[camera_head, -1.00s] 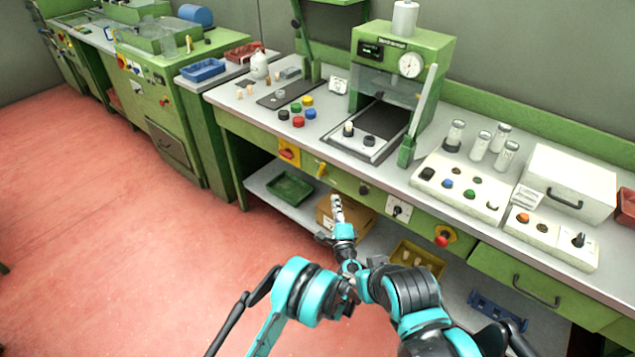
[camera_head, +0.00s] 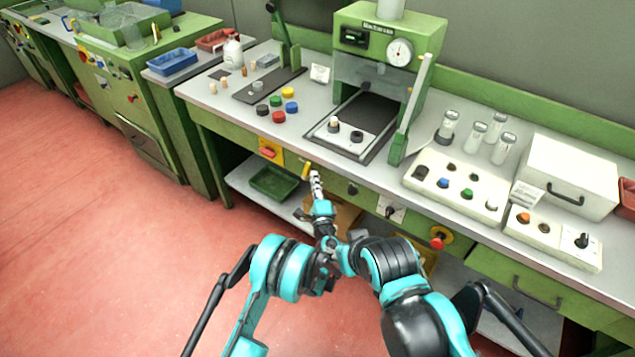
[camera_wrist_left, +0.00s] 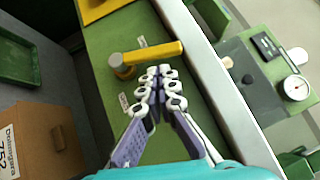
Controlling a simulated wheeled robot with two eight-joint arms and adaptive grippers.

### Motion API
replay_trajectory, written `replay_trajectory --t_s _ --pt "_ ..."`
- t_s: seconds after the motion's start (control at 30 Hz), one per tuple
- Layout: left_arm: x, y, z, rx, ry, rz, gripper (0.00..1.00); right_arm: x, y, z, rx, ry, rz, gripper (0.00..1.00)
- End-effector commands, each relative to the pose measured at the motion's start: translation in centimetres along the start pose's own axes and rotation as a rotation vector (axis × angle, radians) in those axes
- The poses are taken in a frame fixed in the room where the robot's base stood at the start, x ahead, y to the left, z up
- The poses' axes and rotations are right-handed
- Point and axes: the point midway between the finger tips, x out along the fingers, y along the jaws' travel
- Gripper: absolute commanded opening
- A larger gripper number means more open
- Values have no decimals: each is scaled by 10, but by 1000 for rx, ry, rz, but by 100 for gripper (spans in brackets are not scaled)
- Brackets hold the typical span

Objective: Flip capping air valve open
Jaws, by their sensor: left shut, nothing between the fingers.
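The capping air valve has a yellow lever (camera_head: 306,170) on the green front panel of the bench. In the left wrist view the yellow lever (camera_wrist_left: 152,52) extends right from a grey round pivot (camera_wrist_left: 121,67), between small white labels. My left gripper (camera_head: 315,176) is shut and empty, reaching up to the panel. In the wrist view its fingertips (camera_wrist_left: 161,72) are together just below the lever's free half. I cannot tell whether they touch it. My right gripper is not in view.
A red knob on a yellow plate (camera_head: 270,152) is left of the valve. A black knob (camera_head: 352,189) and a white switch plate (camera_head: 391,209) are to its right. Below are a green tray (camera_head: 274,182) and a cardboard box (camera_wrist_left: 42,140). The bench edge overhangs the panel.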

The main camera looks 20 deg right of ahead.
Motion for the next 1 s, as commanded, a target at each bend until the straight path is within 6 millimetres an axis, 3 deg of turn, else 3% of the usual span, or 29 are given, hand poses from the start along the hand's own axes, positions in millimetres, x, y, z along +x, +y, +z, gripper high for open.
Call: replay_trajectory --t_s 0.53,1.0 --pt "2 -4 4 -22 3 20 0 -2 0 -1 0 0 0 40" --pt "11 -12 13 -305 3 306 0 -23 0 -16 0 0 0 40"
